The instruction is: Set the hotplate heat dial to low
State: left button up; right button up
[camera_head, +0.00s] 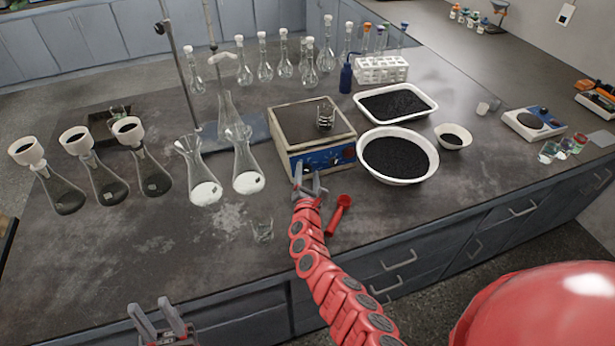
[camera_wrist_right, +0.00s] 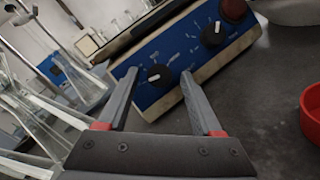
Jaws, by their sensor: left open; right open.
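The hotplate (camera_head: 296,125) stands on the bench with a dark top and a blue front panel facing me. In the right wrist view its blue panel (camera_wrist_right: 176,65) carries two black dials with white marks. The left dial (camera_wrist_right: 158,75) lies in line with the gap between my right fingers, apart from them. The other dial (camera_wrist_right: 214,34) is further right. Which one is for heat I cannot read. My right gripper (camera_head: 309,184) is open and empty just in front of the panel; it also shows in the right wrist view (camera_wrist_right: 154,90). My left gripper (camera_head: 157,318) is open and empty at the bottom left, away from the hotplate.
A small glass beaker (camera_head: 325,117) stands on the hotplate. A red scoop (camera_head: 339,214) lies right of my right gripper. A white bowl of black grains (camera_head: 398,156) stands close right. Flasks with white powder (camera_head: 247,170) stand left. An empty beaker (camera_head: 263,229) is near the front edge.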

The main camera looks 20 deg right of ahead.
grip_shut()
dwell(0.4)
jog(key=shift+r+m+p, duration=0.15)
jog(key=shift+m+p, duration=0.15)
jog(key=shift+m, duration=0.1)
jog(key=shift+w+r+m+g+h+p, duration=0.15)
jog(key=shift+m+g+h+p, duration=0.4)
jog(key=shift+m, duration=0.55)
jog(key=m+g+p, duration=0.2)
jog(key=m, duration=0.1)
jog(key=shift+a+r+m, duration=0.1)
jog(key=shift+r+m, duration=0.05)
jog(key=shift+m, duration=0.15)
jog(key=shift+m+g+p, duration=0.95)
jog(key=shift+m+p, duration=0.1)
jog(key=shift+m, duration=0.85)
